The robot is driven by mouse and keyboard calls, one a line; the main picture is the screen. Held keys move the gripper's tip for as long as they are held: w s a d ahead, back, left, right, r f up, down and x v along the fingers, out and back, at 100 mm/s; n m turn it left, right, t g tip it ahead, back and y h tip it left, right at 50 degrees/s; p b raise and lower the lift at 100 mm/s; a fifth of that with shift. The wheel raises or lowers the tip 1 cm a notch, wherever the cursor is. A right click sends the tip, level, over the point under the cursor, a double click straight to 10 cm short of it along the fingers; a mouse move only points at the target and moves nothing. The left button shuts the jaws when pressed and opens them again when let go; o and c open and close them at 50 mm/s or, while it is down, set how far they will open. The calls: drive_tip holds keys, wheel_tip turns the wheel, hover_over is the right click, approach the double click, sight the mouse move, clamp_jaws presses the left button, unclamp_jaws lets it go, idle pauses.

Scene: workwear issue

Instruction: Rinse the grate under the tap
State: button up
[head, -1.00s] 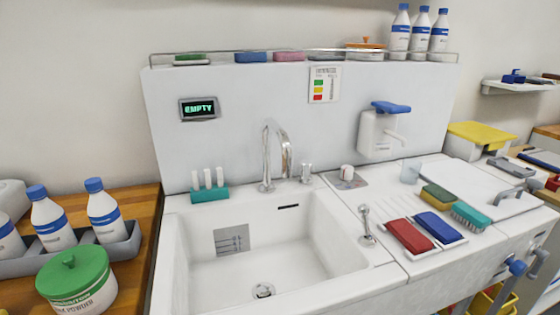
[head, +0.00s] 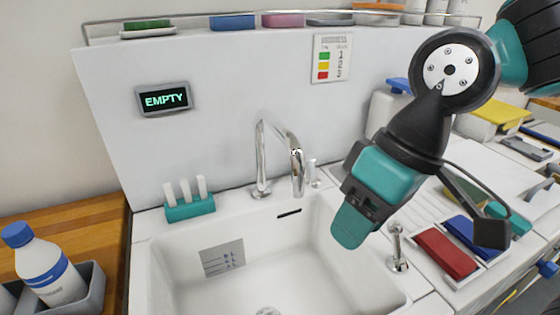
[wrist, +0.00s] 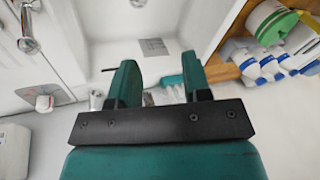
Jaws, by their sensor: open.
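I cannot make out a grate in either view. The chrome tap (head: 278,155) arches over the back of the white sink (head: 330,278), and no water shows from it. The sink basin looks empty, with a drain (head: 267,311) in its floor and a grey marked panel (head: 222,258) on its back wall. My gripper (head: 352,228) is in front of the sink's right side in the head view, to the right of the tap. In the wrist view my gripper (wrist: 160,78) has its teal fingers apart with nothing between them.
A display (head: 163,98) on the backboard reads EMPTY. A teal holder (head: 189,208) with white sticks stands left of the tap. A red block (head: 446,252) and a blue block (head: 476,238) lie on the right drainboard. A white bottle (head: 45,268) stands at the left.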

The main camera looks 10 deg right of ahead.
drive_tip(key=w+d+r+m+p, duration=0.2)
drive_tip(key=w+r, duration=0.1)
drive_tip(key=w, duration=0.5)
drive_tip(key=w+d+r+m+p, duration=0.1)
drive_tip(key=w+r+m+p, duration=0.15)
drive_tip(key=w, duration=0.55)
drive_tip(key=m+h+p, duration=0.1)
drive_tip(key=m+p, duration=0.1)
drive_tip(key=m, duration=0.2)
approach(315, 175)
drive_tip(key=shift+n, duration=0.25)
drive_tip(key=p+x, duration=0.3)
drive_tip(key=x, duration=0.6)
drive_tip(key=shift+c, duration=0.2)
clamp_jaws()
drive_tip(key=shift+a, duration=0.1)
